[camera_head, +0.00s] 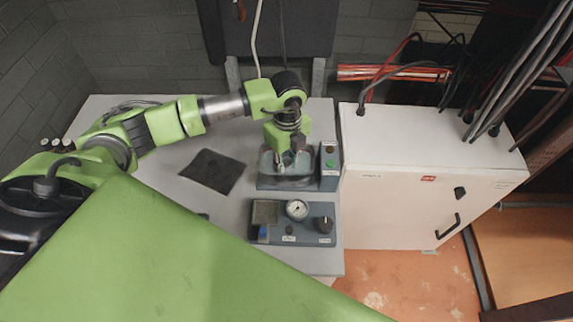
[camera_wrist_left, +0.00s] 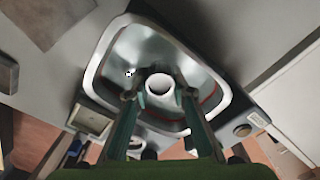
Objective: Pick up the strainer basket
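My left gripper (camera_head: 288,156) points down into a grey basin (camera_head: 266,182) on the table. In the left wrist view the basin's pale rim (camera_wrist_left: 98,62) surrounds a shiny metal hollow. A white round piece (camera_wrist_left: 160,84) with a dark top edge lies between the two fingers (camera_wrist_left: 157,94); it may be the strainer basket, but I cannot tell for certain. The fingers stand apart on either side of it, and I see no clear contact. The bottom of the hollow is partly hidden by the fingers. My right gripper is not in view.
A button box (camera_head: 329,165) stands right of the basin. In front is a panel with a gauge (camera_head: 297,209), a knob (camera_head: 325,223) and a small square tray (camera_head: 265,213). A dark mat (camera_head: 212,171) lies left. A white cabinet (camera_head: 410,185) stands close on the right.

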